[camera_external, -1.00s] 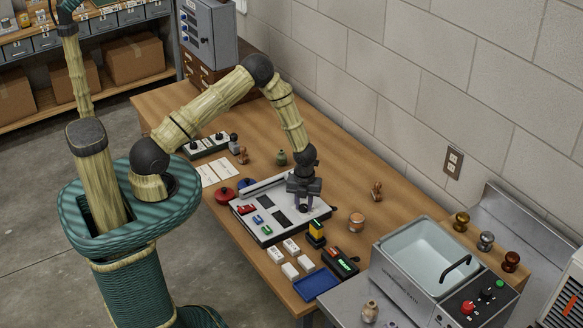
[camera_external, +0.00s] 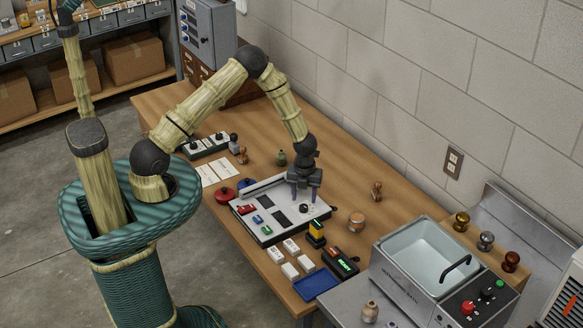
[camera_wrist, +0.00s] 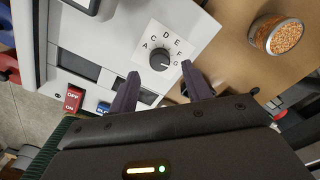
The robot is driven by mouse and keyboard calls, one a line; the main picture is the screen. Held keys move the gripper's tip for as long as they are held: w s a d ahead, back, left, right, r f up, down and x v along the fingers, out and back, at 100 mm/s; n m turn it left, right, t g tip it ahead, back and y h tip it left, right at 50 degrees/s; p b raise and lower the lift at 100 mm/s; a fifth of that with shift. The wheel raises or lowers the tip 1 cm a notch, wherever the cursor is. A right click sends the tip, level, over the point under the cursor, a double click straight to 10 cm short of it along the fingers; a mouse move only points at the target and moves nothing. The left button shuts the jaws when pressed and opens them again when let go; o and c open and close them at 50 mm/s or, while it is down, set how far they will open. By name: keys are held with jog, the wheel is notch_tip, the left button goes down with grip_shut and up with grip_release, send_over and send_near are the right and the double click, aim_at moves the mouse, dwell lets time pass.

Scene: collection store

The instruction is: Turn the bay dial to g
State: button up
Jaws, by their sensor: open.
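The bay dial (camera_wrist: 160,61) is a round black knob on a white plate with letters around it, including A, C, D, E and F. It also shows as a small dark knob on the grey panel (camera_external: 270,234) in the external view. Which letter it points to is too small to tell. My gripper (camera_wrist: 160,68) is open, with one finger on each side of the dial in the wrist view and no visible contact. In the external view my gripper (camera_external: 304,199) points down just above the dial.
The panel also carries a red OFF/ON switch (camera_wrist: 73,99), dark windows and blue and green parts. A jar of orange grains (camera_wrist: 277,35) stands beside the panel. A yellow-and-black device (camera_external: 316,233), white boxes and a blue tray (camera_external: 316,285) lie in front.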

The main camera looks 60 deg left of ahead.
aim_at(304, 206)
notch_tip(304, 206, up, 14)
jog(key=shift+f, duration=0.15)
dwell(0.6)
jog(key=s+a+r+n+t, duration=0.1)
jog(key=s+a+r+n, duration=0.2)
jog(key=s+n, duration=0.6)
jog(key=s+a+r+n+t, duration=0.1)
jog(key=s+a+r+n, duration=0.3)
jog(key=n, duration=1.4)
jog(key=s+r, duration=0.3)
jog(key=s, duration=0.2)
jog(key=shift+a+t, duration=0.25)
jog(key=shift+t, duration=0.05)
dwell(0.8)
